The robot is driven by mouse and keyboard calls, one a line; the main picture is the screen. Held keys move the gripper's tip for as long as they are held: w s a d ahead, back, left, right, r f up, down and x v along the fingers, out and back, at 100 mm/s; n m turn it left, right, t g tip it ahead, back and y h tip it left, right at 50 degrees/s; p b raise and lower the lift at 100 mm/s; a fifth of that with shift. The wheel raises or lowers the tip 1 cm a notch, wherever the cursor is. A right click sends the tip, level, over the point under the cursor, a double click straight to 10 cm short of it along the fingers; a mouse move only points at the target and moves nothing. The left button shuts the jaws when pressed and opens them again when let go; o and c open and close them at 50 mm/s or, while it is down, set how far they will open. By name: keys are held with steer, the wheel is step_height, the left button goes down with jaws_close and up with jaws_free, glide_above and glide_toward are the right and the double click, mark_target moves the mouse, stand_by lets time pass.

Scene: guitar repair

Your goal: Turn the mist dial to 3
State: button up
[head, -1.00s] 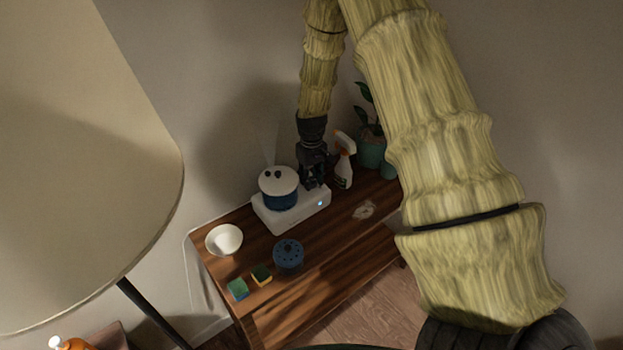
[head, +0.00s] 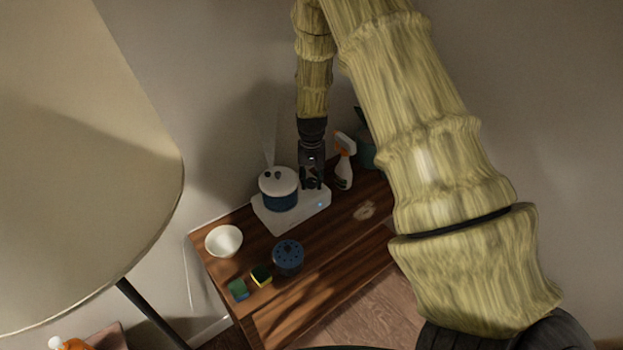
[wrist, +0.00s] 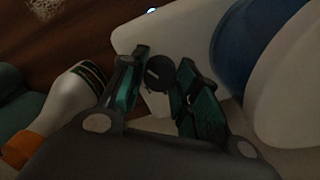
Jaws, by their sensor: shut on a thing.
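The mist dial (wrist: 157,70) is a small dark round knob with a pale mark, on top of the white base (wrist: 125,28) of the humidifier. In the head view the white base (head: 297,216) carries a blue tank (head: 281,200) with a white lid (head: 277,179), and mist rises from it. My gripper (wrist: 162,78) reaches down over the base's back right part, its two fingers on either side of the dial and shut on it. In the head view my gripper (head: 312,185) hides the dial. I cannot read the dial's number.
A spray bottle (head: 345,170) stands close to the right of my gripper, and a plant pot (head: 365,152) is behind it. A white bowl (head: 224,240), a blue holed pot (head: 288,255) and two sponges (head: 261,275) are on the wooden table (head: 335,240). A lampshade (head: 80,150) fills the left.

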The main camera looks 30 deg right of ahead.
mark_target(312, 181)
steer(key=shift+w, duration=0.1)
steer(key=o, duration=1)
step_height(312, 181, up, 12)
stand_by(0.8)
